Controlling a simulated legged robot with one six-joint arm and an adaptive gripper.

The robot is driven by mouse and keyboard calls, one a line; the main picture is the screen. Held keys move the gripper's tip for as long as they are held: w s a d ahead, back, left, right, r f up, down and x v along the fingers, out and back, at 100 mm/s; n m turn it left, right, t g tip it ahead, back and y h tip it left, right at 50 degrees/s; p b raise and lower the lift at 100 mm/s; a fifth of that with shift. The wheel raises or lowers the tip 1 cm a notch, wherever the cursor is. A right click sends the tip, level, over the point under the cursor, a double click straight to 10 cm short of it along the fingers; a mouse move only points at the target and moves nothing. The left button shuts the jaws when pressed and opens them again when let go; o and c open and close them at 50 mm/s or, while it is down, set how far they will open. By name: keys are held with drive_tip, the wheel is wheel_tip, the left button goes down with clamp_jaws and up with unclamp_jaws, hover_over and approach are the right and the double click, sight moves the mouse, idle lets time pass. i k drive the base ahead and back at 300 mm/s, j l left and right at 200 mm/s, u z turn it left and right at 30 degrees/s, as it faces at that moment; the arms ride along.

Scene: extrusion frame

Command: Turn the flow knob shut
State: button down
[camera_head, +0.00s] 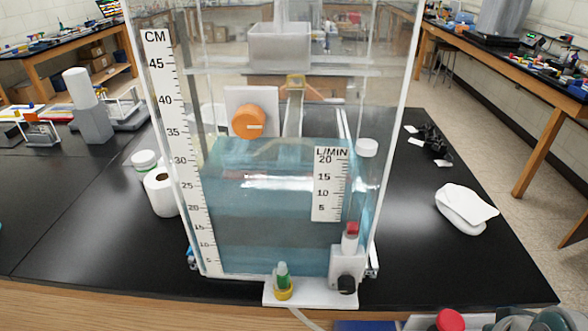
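A round orange knob (247,122) sits on a white square plate (236,97) at the upper left of a clear water tank (262,262). A short pale mark on its face looks about level. A small black knob (347,284) is on a white block at the tank's lower right, under a red-topped fitting (351,236). Which of the two is the flow knob, I cannot tell for certain. A flow scale marked L/MIN (329,184) is on the tank's right side.
The tank stands on a black bench (430,270) near its front edge. A green-and-yellow fitting (283,281) sits on the white base in front. A white roll (161,193) stands left, a white pouch (466,208) lies right. Partly cut-off items, one red-topped (449,320), show at bottom right.

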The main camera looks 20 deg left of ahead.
sight(347, 283)
drive_tip(key=u, duration=0.35)
drive_tip(key=k+j+u, duration=0.1)
drive_tip(key=u, duration=0.3)
drive_tip(key=j+u, duration=0.15)
drive_tip(key=u, duration=0.2)
